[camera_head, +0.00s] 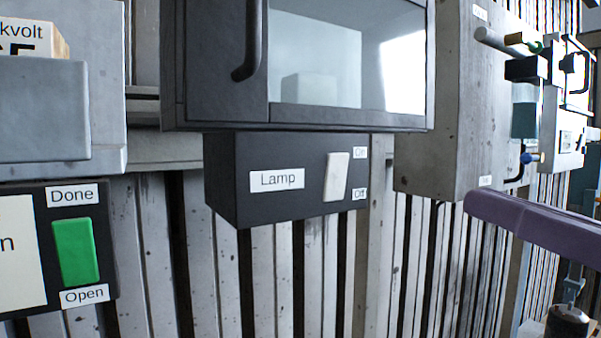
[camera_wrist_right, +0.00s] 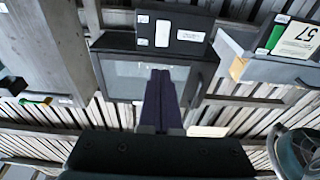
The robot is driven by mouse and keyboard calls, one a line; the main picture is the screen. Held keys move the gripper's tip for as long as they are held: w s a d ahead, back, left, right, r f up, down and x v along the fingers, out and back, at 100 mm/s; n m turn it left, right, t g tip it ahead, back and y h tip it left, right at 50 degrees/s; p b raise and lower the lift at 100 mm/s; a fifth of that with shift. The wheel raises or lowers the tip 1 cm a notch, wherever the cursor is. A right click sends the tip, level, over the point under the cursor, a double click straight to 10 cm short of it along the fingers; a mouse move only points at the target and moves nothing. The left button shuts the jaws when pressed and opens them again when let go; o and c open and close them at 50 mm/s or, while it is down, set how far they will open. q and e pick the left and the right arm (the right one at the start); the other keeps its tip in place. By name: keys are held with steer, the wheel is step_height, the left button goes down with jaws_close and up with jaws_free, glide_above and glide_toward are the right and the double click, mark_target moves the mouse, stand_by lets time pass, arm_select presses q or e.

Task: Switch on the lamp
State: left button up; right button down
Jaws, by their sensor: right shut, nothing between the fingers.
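The black lamp box (camera_head: 290,205) hangs under a dark glass-fronted cabinet (camera_head: 218,75). It carries a "Lamp" label and a white rocker switch (camera_head: 337,176) between "On" above and "Off" below. I cannot tell clearly which way the switch is tilted. The lamp box (camera_wrist_right: 125,40) and its switch (camera_wrist_right: 162,33) also show upside down in the right wrist view. My right gripper (camera_head: 480,204) is to the right of the box and apart from it. Its purple fingers (camera_wrist_right: 160,76) are shut and empty, overlapping the cabinet glass in the wrist view. My left gripper is out of view.
A grey cabinet (camera_head: 440,120) hangs right of the lamp box. At left, another black box has a green switch (camera_head: 75,252) marked "Done" and "Open", beneath a grey box (camera_head: 40,115). Slatted wall lies behind. The space before the lamp switch looks clear.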

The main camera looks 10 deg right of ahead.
steer(key=shift+s, duration=0.1)
steer(key=p, duration=0.5)
glide_toward(342, 153)
steer(key=x, duration=0.5)
steer(key=shift+w+a+r, duration=0.15)
steer(key=shift+w+r, duration=0.1)
steer(key=shift+w+a+p, duration=0.15)
steer(key=shift+w+p, duration=0.15)
steer(key=shift+w, duration=0.15)
steer(key=shift+f, duration=0.1)
